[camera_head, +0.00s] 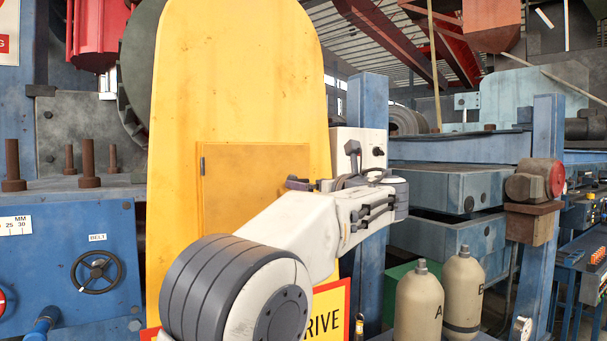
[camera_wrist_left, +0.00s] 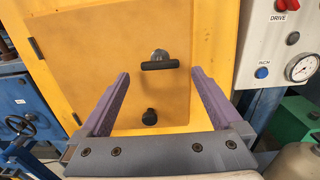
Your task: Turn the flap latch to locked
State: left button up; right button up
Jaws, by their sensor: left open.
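The yellow flap (camera_wrist_left: 85,80) fills the middle of the left wrist view, with a hinge at its left edge. The flap latch (camera_wrist_left: 160,65) is a dark crossbar on a grey hub, lying about horizontal. A black round knob (camera_wrist_left: 149,116) sits below it. My left gripper (camera_wrist_left: 161,71) is open, its two purple fingers on either side of the latch in this view. No contact with the bar shows. In the head view the flap (camera_head: 240,180) is on a tall yellow guard, and my left arm covers its lower right part. My right gripper is out of view.
A grey control box (camera_wrist_left: 285,40) with a red knob, a blue button and a gauge (camera_wrist_left: 302,68) stands right of the flap. Two tan bottles (camera_head: 419,300) stand at the lower right. A blue machine with a handwheel (camera_head: 97,271) is at the left.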

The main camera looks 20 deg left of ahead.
pick_arm(q)
jog(key=p+x, duration=0.1)
jog(key=x, duration=0.2)
jog(key=shift+w+a, duration=0.3)
jog(key=c, duration=1.3)
jog(key=shift+f, duration=0.1)
